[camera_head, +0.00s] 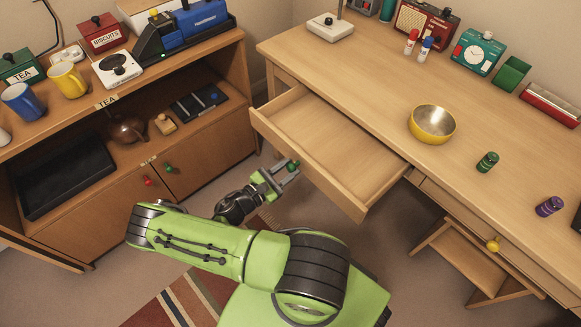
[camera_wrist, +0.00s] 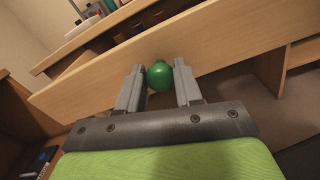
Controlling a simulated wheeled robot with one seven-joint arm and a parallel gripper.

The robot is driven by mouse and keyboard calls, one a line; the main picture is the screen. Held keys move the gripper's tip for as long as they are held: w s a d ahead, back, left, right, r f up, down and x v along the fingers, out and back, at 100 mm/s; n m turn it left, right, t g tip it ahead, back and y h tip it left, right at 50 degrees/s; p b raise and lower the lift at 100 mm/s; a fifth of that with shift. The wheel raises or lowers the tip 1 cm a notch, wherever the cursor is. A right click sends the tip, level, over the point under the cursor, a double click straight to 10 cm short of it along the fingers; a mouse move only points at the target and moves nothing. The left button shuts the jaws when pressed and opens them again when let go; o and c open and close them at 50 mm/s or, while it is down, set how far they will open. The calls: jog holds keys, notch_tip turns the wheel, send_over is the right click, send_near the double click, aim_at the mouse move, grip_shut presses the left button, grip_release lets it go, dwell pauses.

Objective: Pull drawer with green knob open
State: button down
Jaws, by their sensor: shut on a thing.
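The desk drawer (camera_head: 325,150) is pulled out well from the desk and its inside looks empty. Its front panel also fills the middle of the wrist view (camera_wrist: 90,78). The green knob (camera_wrist: 160,75) sits on that front, between my two fingers. In the head view the knob (camera_head: 291,165) shows at the tips of my gripper (camera_head: 284,172). My gripper is shut on the green knob, with one finger on each side of it. My green arm reaches up from the bottom of the head view.
The desk top (camera_head: 345,70) holds a yellow bowl (camera_head: 433,124), small jars and a clock (camera_head: 478,53). Another drawer has a yellow knob (camera_head: 493,244). A wooden stool (camera_head: 470,262) stands under the desk. A cabinet (camera_head: 110,215) stands at the left, with floor between.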

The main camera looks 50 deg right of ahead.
jog(key=c, duration=0.8)
grip_release()
jog(key=shift+o, duration=0.2)
jog(key=w+a+p, duration=0.1)
jog(key=w+a, duration=0.1)
jog(key=a, duration=1.3)
jog(key=shift+w+a, duration=0.25)
jog(key=shift+a, duration=0.05)
